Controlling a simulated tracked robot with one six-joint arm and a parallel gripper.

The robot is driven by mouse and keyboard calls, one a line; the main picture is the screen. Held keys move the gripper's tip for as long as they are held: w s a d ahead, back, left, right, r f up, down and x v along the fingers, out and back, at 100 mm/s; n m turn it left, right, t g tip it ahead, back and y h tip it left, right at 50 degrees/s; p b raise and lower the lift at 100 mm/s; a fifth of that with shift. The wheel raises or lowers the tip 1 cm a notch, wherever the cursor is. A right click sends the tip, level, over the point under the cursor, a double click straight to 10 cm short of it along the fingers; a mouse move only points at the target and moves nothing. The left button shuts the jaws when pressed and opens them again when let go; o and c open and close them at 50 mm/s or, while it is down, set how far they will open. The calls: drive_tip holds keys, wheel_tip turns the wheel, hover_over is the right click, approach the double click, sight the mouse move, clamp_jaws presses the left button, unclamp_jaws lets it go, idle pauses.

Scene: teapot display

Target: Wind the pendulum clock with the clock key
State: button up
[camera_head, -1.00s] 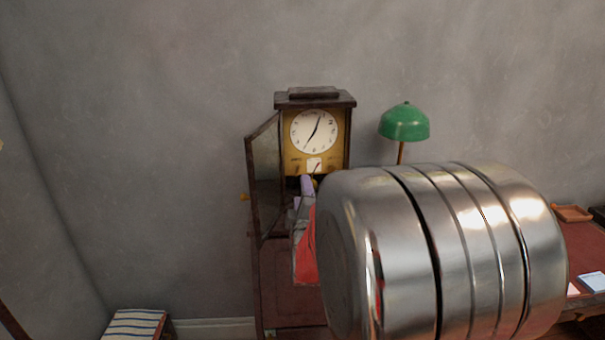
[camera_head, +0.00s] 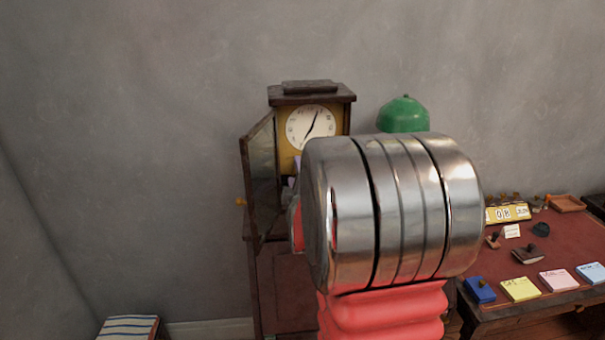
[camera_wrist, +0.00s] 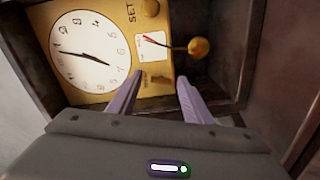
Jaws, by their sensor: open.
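The pendulum clock (camera_head: 311,92) stands against the wall, its glass door (camera_head: 262,180) swung open to the left. In the wrist view its white dial (camera_wrist: 90,52) is turned sideways, beside a "SET" label and a small white gauge (camera_wrist: 150,46) with a red hand. A thin rod with an orange-gold bob (camera_wrist: 198,47) extends from beside the gauge. My gripper (camera_wrist: 160,77) is open, its two purple fingers spread in front of the clock's lower panel. A small dark brown shape shows between the fingertips; I cannot tell whether it is the key or an opening. My arm hides the clock's lower part in the head view.
A green lamp (camera_head: 404,114) stands right of the clock, partly behind my arm. A red-topped desk (camera_head: 560,245) at right holds note pads, stamps and a date block (camera_head: 508,213). A striped stool (camera_head: 130,327) stands at lower left. In the wrist view, the dark case walls surround the panel closely.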

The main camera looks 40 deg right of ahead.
drive_tip(key=shift+c, duration=0.7)
drive_tip(key=c, duration=0.9)
drive_tip(key=shift+s, duration=0.1)
drive_tip(key=shift+r, duration=0.1)
